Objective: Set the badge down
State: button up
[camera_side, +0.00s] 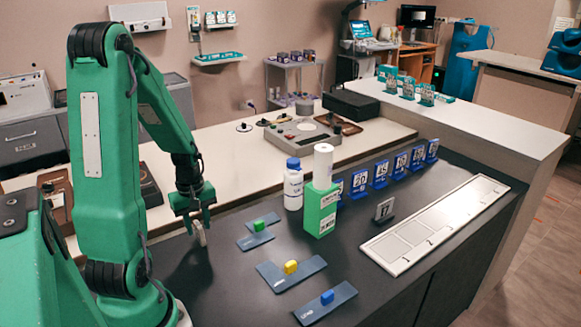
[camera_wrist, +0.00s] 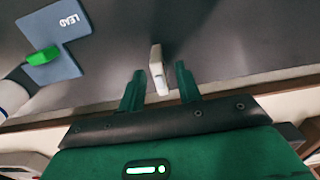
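A pale, narrow badge (camera_side: 199,233) stands roughly upright, edge-on, just under my gripper (camera_side: 192,218) at the left of the dark worktop. In the wrist view the badge (camera_wrist: 157,70) is between the two fingers of my gripper (camera_wrist: 160,88), with a gap showing on each side. My gripper is open and not closed on it. I cannot tell exactly how its lower edge meets the worktop. Another grey badge (camera_side: 385,209) stands by the white numbered tray (camera_side: 408,243). Several blue badges (camera_side: 381,174) stand in a row behind.
Blue plates carry a green block (camera_side: 259,225), a yellow block (camera_side: 291,267) and a blue block (camera_side: 327,297). The dark worktop around my gripper is clear.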

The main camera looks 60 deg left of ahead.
aim_at(198, 224)
notch_tip(198, 224, up, 10)
dwell(0.6)
jog(key=shift+r, duration=0.1)
dwell(0.3)
jog(key=w+d+r+m+t, duration=0.1)
jog(key=d+r+m+t, duration=0.1)
jog(key=d+r+m, duration=0.3)
jog(key=w+d+r+m+t, duration=0.1)
jog(key=d+r+m+t, duration=0.2)
jog(key=d+m, duration=1)
jog(key=shift+w+d+r+t, duration=0.25)
jog(key=shift+d+r, duration=1.15)
jog(key=shift+d, duration=1)
